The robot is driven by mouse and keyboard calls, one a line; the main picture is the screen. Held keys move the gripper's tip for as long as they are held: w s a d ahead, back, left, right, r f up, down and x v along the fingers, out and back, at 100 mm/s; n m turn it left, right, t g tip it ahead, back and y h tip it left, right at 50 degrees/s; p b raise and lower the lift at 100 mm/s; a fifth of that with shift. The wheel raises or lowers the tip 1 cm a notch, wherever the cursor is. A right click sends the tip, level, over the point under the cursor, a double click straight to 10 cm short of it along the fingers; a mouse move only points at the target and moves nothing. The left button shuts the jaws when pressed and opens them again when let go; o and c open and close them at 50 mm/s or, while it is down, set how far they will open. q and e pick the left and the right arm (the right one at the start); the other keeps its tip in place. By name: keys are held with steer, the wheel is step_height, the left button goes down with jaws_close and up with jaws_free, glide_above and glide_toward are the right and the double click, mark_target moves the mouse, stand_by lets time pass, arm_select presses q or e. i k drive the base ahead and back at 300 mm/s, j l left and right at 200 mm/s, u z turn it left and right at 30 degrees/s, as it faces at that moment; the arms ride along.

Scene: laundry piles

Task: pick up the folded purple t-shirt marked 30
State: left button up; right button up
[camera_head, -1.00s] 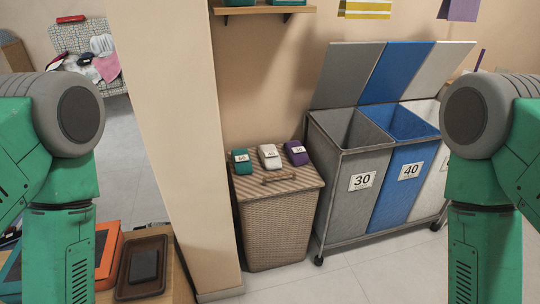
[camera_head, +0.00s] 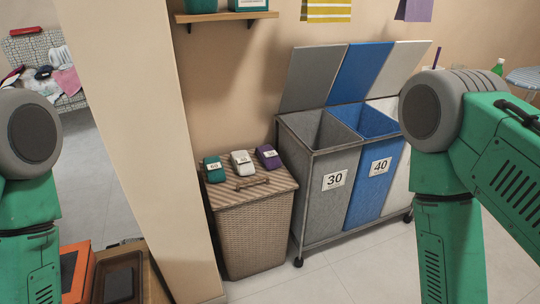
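The folded purple t-shirt (camera_head: 269,158) lies on the lid of the wicker hamper (camera_head: 250,232), at the right end of a row of three. It bears a small white label; its number is too small to read surely. A folded white shirt (camera_head: 242,163) lies beside it, and a folded green shirt (camera_head: 214,170) marked 60 is at the left end. My green arms stand at the left and right edges of the view. Both grippers are out of view below, and nothing touches the shirts.
A three-part sorter stands right of the hamper, with a grey bin (camera_head: 333,183) marked 30 and a blue bin (camera_head: 378,170) marked 40, lids raised. A wall corner (camera_head: 137,140) juts out at left. A table with a dark tray (camera_head: 118,284) is at lower left. The floor in front is clear.

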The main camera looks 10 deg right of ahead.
mark_target(269, 158)
steer(key=l+z, duration=0.35)
steer(key=k+l+z, duration=0.1)
steer(key=l+z, duration=0.55)
steer(key=l, duration=0.15)
steer(key=j+u, duration=0.65)
steer(key=j, duration=0.15)
steer(key=i+j+u, duration=0.15)
steer(key=j+u, duration=0.2)
steer(key=i+l, duration=0.2)
steer(key=l, duration=0.2)
steer(key=i+l, duration=0.45)
steer(key=l, duration=0.3)
